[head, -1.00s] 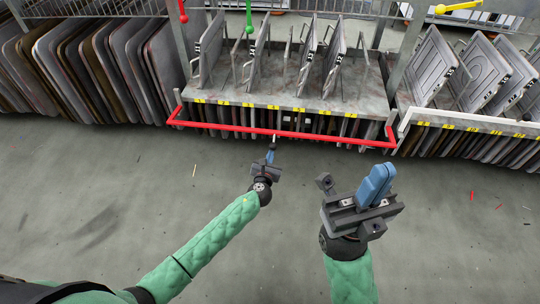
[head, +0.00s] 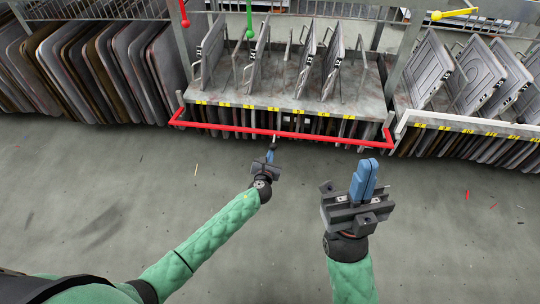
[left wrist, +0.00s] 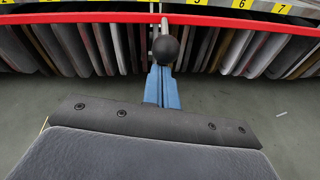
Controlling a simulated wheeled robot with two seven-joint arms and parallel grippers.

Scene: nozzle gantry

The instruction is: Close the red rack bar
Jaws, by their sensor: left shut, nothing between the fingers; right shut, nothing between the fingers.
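The red rack bar (head: 300,135) runs across the front of the middle rack in the head view, with short side arms going back to the rack's sides. It is lowered, below the yellow-numbered shelf edge. In the left wrist view the bar (left wrist: 100,17) crosses the top. A dark ball knob on a light stem (left wrist: 166,46) shows there in front of the bar. My left gripper (head: 271,152) is shut, its blue fingers just in front of the bar's middle; I cannot tell whether they touch the knob. My right gripper (head: 365,180) is shut and empty, in front of the bar's right part.
The middle rack's shelf (head: 300,92) holds several upright grey plates. A white bar (head: 470,122) fronts the right rack. Many plates (head: 95,70) stand in the left rack. Green (head: 250,30), red (head: 184,20) and yellow (head: 437,15) ball-ended handles hang above.

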